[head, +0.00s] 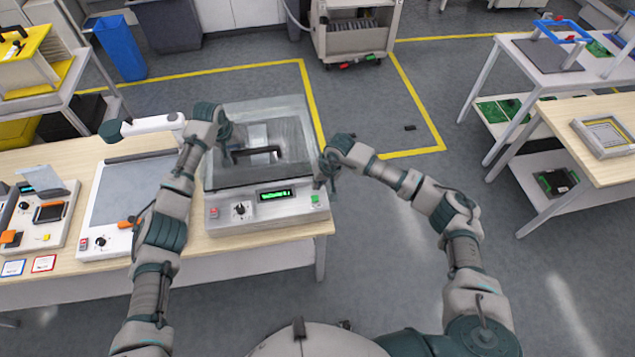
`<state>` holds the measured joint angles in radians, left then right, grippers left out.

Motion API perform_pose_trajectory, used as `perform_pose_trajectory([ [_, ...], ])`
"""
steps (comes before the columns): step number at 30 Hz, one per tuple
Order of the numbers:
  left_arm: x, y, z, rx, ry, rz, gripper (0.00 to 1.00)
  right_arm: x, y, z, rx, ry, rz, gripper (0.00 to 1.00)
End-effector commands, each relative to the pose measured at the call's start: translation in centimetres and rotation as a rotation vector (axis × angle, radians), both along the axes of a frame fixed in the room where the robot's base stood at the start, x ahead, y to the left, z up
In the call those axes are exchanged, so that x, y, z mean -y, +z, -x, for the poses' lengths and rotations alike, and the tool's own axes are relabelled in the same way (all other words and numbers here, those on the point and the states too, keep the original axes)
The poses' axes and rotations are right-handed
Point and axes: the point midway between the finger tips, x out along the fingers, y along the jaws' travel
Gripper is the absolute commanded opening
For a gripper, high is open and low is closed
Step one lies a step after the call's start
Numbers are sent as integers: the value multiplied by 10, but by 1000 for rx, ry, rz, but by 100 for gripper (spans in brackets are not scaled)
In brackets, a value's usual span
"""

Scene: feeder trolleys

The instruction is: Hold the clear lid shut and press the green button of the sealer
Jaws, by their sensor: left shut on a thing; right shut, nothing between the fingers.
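The sealer (223,222) is a pale grey machine on the bench, with a dark knob, a lit green display (275,194) and a green button (315,198) at its front right. Its clear lid (280,112) is a hazy see-through panel over the chamber, where a dark bar shows. I cannot tell whether the lid is fully down. My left gripper (226,132) is shut at the lid's left side, apparently on its edge; the exact grip is too small to see. My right gripper (325,178) is shut and empty, just above and right of the green button.
Left of the sealer, another machine with a grey plate (130,190) stands on the wooden bench (85,157). A red button (213,213) is at the sealer's front left. The floor right of the bench is open; a trolley (352,35) stands behind.

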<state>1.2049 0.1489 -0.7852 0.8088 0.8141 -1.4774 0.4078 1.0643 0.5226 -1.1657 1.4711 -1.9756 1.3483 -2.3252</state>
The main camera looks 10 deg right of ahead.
Motion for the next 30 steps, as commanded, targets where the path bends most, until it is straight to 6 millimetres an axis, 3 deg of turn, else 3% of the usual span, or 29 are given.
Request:
perform_pose_trajectory([
  [30,0,91,-3,5,0,2,0,0,-1,-1,-1,0,0,0],
])
